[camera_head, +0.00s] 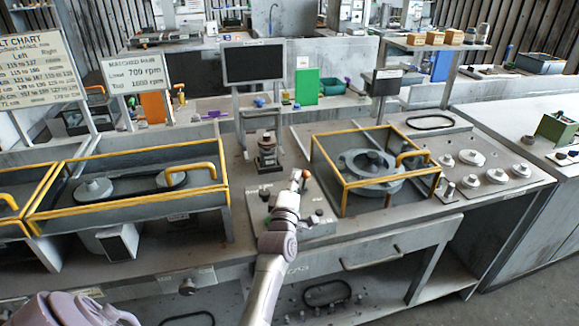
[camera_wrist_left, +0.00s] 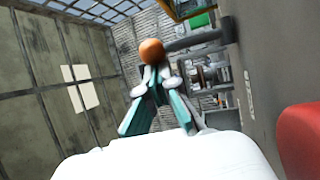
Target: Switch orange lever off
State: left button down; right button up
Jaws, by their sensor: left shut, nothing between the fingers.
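The orange lever shows as a small orange knob (camera_head: 305,174) above the front middle of the bench, beside the yellow-framed housing. In the left wrist view its round orange end (camera_wrist_left: 151,49) is just beyond my fingertips, with a dark bar (camera_wrist_left: 200,38) running right from it. My left gripper (camera_head: 296,181) is shut with nothing between its fingers. Its teal and grey fingers (camera_wrist_left: 156,88) meet close below the knob. I cannot tell whether they touch it. The lever's base is partly hidden behind my arm. My right gripper is not in view.
A yellow-framed housing (camera_head: 344,185) stands right of the gripper. A larger yellow-railed guard (camera_head: 137,200) is on the left. A dark stand (camera_head: 266,150) is behind. A red rounded thing (camera_wrist_left: 302,138) shows close at the wrist view's right edge.

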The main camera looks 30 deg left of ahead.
pick_arm(q)
jog(key=shift+d+f, duration=0.1)
jog(key=shift+d, duration=0.1)
jog(key=v, duration=0.7)
jog(key=shift+s+d, duration=0.15)
jog(key=shift+s, duration=0.15)
dwell(0.4)
